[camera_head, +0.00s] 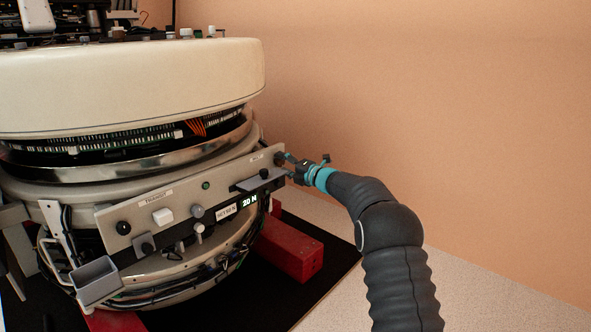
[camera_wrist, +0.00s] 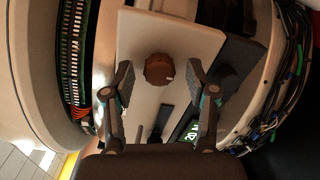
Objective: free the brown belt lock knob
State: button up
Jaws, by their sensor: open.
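The brown belt lock knob (camera_wrist: 158,69) is a round, ridged knob with a small pale mark on its right side, in the upper middle of the wrist view. It sits on the pale panel (camera_wrist: 200,40), which also shows in the head view (camera_head: 228,174). My gripper (camera_wrist: 159,76) is open, one finger left and one right of the knob, with gaps between them and it in the picture. In the head view my gripper (camera_head: 287,164) is at the panel's right end, where the knob is small, dark and hard to make out.
A grey ledge (camera_head: 259,181) sticks out below the gripper, near a display (camera_head: 249,201) reading 20 N. A grey bin (camera_head: 96,281) hangs at lower left. Red supports (camera_head: 290,250) stand below. Right side is clear.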

jog(key=v, duration=1.1)
jog(key=shift+s+d, duration=0.15)
jog(key=shift+s, duration=0.05)
